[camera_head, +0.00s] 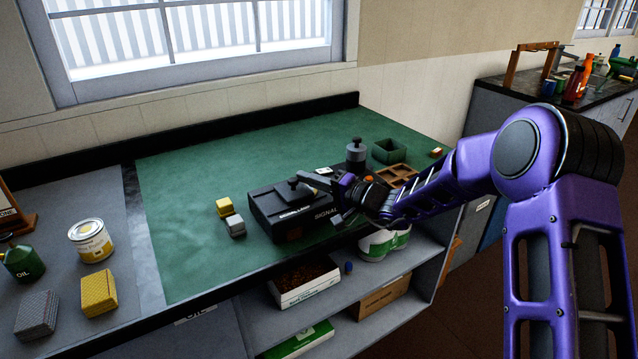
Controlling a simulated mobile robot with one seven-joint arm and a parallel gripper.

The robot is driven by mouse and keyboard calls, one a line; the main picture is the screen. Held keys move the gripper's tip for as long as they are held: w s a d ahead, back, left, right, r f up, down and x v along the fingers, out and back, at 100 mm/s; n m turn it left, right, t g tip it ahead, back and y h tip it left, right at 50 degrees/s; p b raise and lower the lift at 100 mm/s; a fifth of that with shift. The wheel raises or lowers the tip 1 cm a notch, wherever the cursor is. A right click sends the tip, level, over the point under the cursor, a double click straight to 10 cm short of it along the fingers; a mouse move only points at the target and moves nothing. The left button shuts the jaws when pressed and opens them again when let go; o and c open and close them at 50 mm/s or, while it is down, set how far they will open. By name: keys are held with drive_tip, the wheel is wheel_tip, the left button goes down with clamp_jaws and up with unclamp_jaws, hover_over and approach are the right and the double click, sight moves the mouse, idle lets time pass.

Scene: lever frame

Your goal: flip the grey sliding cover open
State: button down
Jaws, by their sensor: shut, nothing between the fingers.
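A dark box marked SIGNAL (290,222) stands on the green mat. Its top carries a dark grey cover plate (276,199) with a small knob (293,183) standing up near the back. I cannot tell from this view how far the cover is slid. My gripper (332,190) reaches in from the right, low at the box's right side and close to its top right edge. Its fingers are shut and hold nothing. They are small and dark here, so whether they touch the box is unclear. My gripper and wrist hide part of the box's right side.
A grey cylinder (356,154), a green open bin (388,151) and a brown divided tray (394,176) stand behind my wrist. Yellow (225,207) and grey (235,226) blocks sit left of the box. The mat further left is clear.

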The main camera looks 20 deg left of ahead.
sight(292, 195)
drive_tip(key=s+a+b, duration=0.1)
drive_tip(key=s+a, duration=0.1)
drive_tip(key=s+b, duration=0.1)
drive_tip(key=shift+s+a+f+b, duration=0.15)
drive_tip(key=shift+a+f+b, duration=0.1)
drive_tip(key=shift+a+b, duration=0.15)
drive_tip(key=shift+s+a+r, duration=0.2)
drive_tip(key=shift+s+a, duration=0.05)
drive_tip(key=shift+s, duration=0.05)
drive_tip(key=shift+w+d, duration=0.3)
drive_tip(key=shift+w, duration=0.1)
drive_tip(key=w+d, duration=0.1)
drive_tip(key=w+b, duration=0.1)
drive_tip(key=shift+w+d+r, duration=0.3)
drive_tip(key=shift+d, duration=0.1)
drive_tip(key=v, duration=0.9)
drive_tip(key=shift+s+d+r, duration=0.15)
drive_tip(key=shift+d, duration=0.2)
